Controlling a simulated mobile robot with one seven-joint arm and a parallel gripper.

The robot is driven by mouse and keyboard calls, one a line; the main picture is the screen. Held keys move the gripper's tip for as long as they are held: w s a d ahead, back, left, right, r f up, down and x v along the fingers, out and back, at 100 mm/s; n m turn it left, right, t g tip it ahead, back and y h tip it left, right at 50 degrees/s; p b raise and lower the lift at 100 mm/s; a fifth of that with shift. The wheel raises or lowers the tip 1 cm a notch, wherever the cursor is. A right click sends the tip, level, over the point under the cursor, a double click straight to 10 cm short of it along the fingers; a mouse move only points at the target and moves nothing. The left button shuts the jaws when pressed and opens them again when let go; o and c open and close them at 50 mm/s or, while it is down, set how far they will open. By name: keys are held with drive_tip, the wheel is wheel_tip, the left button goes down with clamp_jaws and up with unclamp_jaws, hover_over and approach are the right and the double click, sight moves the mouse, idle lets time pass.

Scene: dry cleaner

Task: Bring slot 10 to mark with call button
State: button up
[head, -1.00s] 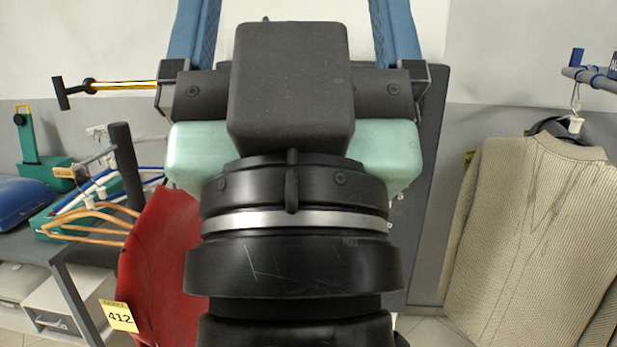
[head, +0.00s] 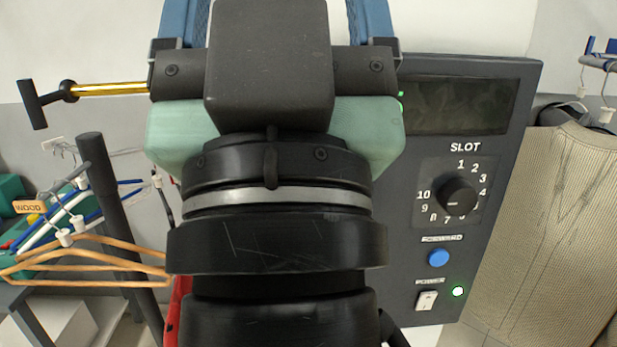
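A dark control panel (head: 500,140) stands behind my gripper, its left part hidden. It carries a SLOT dial (head: 457,196) numbered around its rim; I cannot tell surely where its knob points. Neither slot 10 nor a mark is identifiable.
A yellow rod with a black T-shaped end (head: 32,105) shows left of my gripper; its attachment is hidden. Wooden hangers (head: 90,258) and a black post (head: 105,190) stand at left. A beige knitted garment (head: 550,230) hangs close to the panel at right.

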drive_tip(key=shift+a, duration=0.1)
clamp_jaws()
idle(1.3)
